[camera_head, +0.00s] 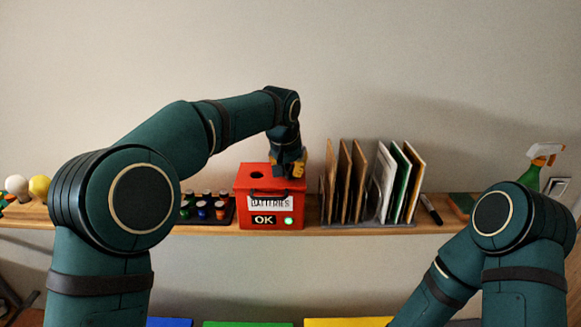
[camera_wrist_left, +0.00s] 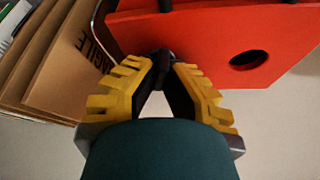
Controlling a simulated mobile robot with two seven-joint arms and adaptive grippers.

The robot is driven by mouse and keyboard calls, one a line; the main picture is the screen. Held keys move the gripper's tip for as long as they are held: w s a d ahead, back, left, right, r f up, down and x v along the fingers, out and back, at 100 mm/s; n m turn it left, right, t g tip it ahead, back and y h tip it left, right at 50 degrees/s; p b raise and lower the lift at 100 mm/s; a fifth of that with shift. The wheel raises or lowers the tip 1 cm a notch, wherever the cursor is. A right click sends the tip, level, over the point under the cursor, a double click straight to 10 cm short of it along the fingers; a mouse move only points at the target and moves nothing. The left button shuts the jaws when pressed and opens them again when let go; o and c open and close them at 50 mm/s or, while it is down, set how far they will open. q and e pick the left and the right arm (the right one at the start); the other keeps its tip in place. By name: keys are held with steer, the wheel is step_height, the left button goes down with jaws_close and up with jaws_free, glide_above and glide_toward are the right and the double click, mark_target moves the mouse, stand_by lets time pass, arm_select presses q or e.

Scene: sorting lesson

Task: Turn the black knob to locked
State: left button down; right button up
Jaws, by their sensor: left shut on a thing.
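The red box (camera_head: 242,184) stands on the wooden shelf, with a BATTERIES label, an OK panel and a lit green lamp on its front. A round hole shows in its top, also in the left wrist view (camera_wrist_left: 249,60). My left gripper (camera_head: 288,167) reaches down onto the right part of the box top. In the left wrist view its yellow-padded fingers are shut on the black knob (camera_wrist_left: 161,56), seen between the fingertips. The knob is mostly hidden by the fingers, so its turned position cannot be told. My right gripper is outside the views.
Right beside the box, a rack (camera_head: 368,221) holds upright cardboard and white envelopes. On the left is a black tray (camera_head: 187,219) of batteries. A marker (camera_head: 430,208) and a spray bottle (camera_head: 531,178) are further right. The space above the box is free apart from my arm.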

arm_select(q)
steer(key=shift+f+n+y, duration=0.1)
steer(key=shift+n+y, duration=0.6)
steer(key=shift+n, duration=1)
steer(key=c, duration=1.1)
jaws_free()
steer(key=shift+o, duration=0.2)
steer(key=v, duration=1.2)
